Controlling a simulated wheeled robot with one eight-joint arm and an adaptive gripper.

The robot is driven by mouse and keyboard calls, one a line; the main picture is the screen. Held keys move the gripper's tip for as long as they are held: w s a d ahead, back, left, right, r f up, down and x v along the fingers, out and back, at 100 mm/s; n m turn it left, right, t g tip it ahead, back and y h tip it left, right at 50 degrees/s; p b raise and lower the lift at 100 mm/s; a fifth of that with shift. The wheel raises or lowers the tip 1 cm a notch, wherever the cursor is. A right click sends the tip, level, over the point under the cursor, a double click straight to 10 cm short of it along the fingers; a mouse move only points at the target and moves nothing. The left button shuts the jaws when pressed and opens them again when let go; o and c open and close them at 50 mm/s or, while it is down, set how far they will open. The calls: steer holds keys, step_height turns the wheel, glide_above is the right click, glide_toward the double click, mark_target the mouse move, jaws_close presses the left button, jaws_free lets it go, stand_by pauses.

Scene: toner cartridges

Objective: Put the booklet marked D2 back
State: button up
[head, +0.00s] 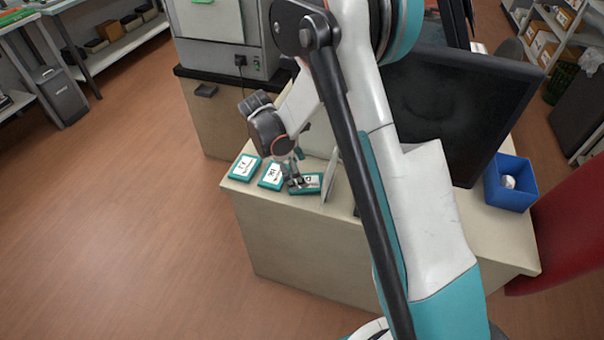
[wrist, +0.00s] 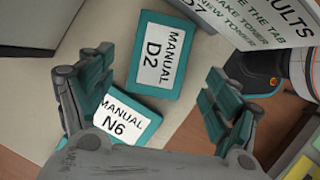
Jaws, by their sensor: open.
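The booklet marked D2 (wrist: 160,58) is teal with a white label reading "MANUAL D2". It lies flat on the beige desk top, and in the head view it is the rightmost booklet (head: 312,184), partly covered by my gripper. My gripper (wrist: 157,76) is open and empty, with one finger on each side of the D2 booklet in the wrist view; its height above the booklet is hard to tell. My gripper also shows in the head view (head: 294,176). A booklet marked N6 (wrist: 125,120) lies beside D2, partly hidden by my gripper.
A third teal booklet (head: 245,167) lies near the desk's left corner. A white printed sign (wrist: 260,22) stands close to D2's right side. A dark monitor (head: 455,110) and a blue bin (head: 510,183) are farther right. The desk's front edge is near the booklets.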

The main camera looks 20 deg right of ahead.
steer(key=p+v, duration=0.2)
steer(key=v, duration=0.5)
steer(key=shift+r, duration=0.35)
steer(key=shift+a, duration=0.15)
